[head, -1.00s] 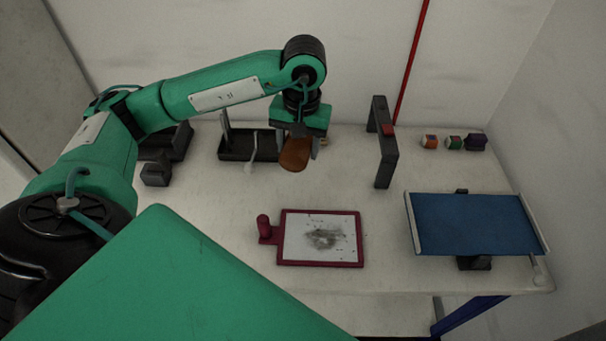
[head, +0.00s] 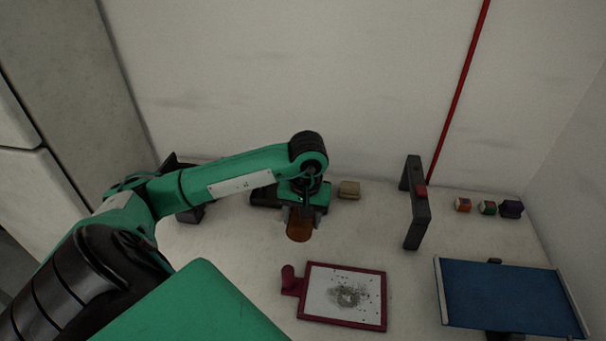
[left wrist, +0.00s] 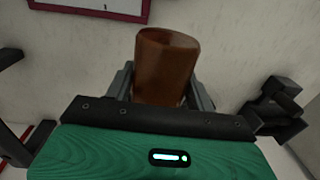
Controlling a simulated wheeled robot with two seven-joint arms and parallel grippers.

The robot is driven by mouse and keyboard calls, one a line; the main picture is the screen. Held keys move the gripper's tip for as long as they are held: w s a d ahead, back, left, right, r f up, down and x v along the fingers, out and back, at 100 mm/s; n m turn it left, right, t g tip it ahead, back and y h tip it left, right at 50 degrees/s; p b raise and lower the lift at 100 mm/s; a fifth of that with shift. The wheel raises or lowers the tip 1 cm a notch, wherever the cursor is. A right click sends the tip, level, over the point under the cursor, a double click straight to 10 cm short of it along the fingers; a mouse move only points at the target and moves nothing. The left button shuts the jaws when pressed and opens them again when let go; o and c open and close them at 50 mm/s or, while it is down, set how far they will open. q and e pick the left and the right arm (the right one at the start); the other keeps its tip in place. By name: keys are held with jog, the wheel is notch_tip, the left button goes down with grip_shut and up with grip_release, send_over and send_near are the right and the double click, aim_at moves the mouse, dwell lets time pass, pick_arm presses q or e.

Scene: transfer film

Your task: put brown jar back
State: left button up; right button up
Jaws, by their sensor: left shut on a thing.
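The brown jar (head: 299,228) is a reddish-brown cylinder held in my left gripper (head: 302,212). In the left wrist view the jar (left wrist: 166,62) stands between the two grey fingers (left wrist: 162,92), which are shut on it, and its rim faces away from my wrist. In the head view the jar hangs beneath my wrist, behind the red-framed board; I cannot tell whether its base touches the table. My right gripper is not in view.
A red-framed board (head: 343,324) lies in front of the jar. A dark upright stand (head: 416,205) is to the right, with a blue platform (head: 510,298) beyond it. Small coloured items (head: 487,208) and a beige block (head: 349,189) sit at the back. A dark tray (head: 264,196) is partly hidden behind my arm.

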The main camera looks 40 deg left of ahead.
pick_arm(q)
jog(key=p, duration=0.2)
send_over(301, 252)
jog(key=f, duration=0.6)
jog(key=shift+w+d+f, duration=0.1)
jog(key=shift+w+f, duration=0.1)
jog(key=shift+f, duration=0.1)
notch_tip(301, 252, down, 3)
jog(key=shift+f+p, duration=0.15)
jog(key=shift+p, duration=0.25)
jog(key=shift+f, duration=0.45)
jog(key=shift+f+b, duration=0.2)
jog(key=shift+b, duration=0.1)
jog(key=o, duration=1.1)
jog(key=shift+o, duration=0.5)
jog(key=shift+r, duration=0.15)
